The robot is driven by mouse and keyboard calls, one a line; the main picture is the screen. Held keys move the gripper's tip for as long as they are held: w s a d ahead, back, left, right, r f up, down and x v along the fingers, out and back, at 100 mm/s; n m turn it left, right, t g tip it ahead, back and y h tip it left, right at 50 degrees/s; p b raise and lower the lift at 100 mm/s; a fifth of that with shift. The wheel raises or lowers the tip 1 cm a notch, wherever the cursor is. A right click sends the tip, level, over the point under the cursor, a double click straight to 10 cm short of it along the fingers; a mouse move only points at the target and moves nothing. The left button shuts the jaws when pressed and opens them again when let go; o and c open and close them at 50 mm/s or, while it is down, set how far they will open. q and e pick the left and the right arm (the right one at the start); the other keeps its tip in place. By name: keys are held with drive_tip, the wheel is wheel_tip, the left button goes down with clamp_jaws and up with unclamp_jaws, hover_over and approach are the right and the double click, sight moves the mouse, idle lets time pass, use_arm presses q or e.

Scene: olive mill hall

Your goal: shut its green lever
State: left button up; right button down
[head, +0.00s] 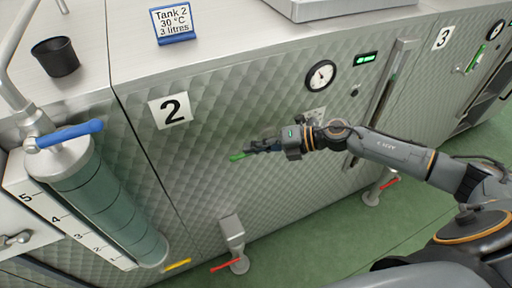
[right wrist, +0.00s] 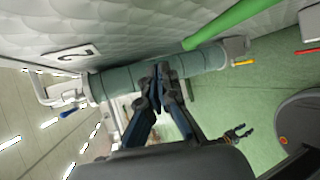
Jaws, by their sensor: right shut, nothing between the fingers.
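The green lever (head: 236,157) sticks out by its tip just left of my right gripper, in front of tank 2's quilted steel front. The rest of it is hidden behind the gripper in the head view. In the right wrist view, the green lever (right wrist: 235,22) shows large as a slanting bar at the top, beyond and right of the fingers. My right gripper (head: 254,147) is shut and empty, its fingers pointing left; I cannot tell whether they touch the lever. Its closed fingers also show in the wrist view (right wrist: 161,76). What seems to be my left gripper (right wrist: 238,132) is small there.
A level tube (head: 115,205) with a blue lever (head: 70,134) stands at left. Below tank 2 are a spout (head: 232,232) with a red lever (head: 225,265) and a yellow lever (head: 177,264). A black cup (head: 55,57) stands on top. Green floor lies in front.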

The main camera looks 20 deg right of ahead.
use_arm(q)
drive_tip(key=shift+s+d+f+b, duration=0.1)
drive_tip(key=shift+f+b, duration=0.3)
drive_tip(key=shift+f, duration=0.15)
drive_tip(key=shift+s+d+f+b, duration=0.1)
drive_tip(key=shift+f+b, duration=0.3)
drive_tip(key=shift+f, duration=0.15)
use_arm(e)
drive_tip(key=s+r, duration=0.4)
drive_tip(key=r, duration=0.3)
drive_tip(key=shift+s+r, duration=0.2)
drive_tip(key=shift+r, duration=0.2)
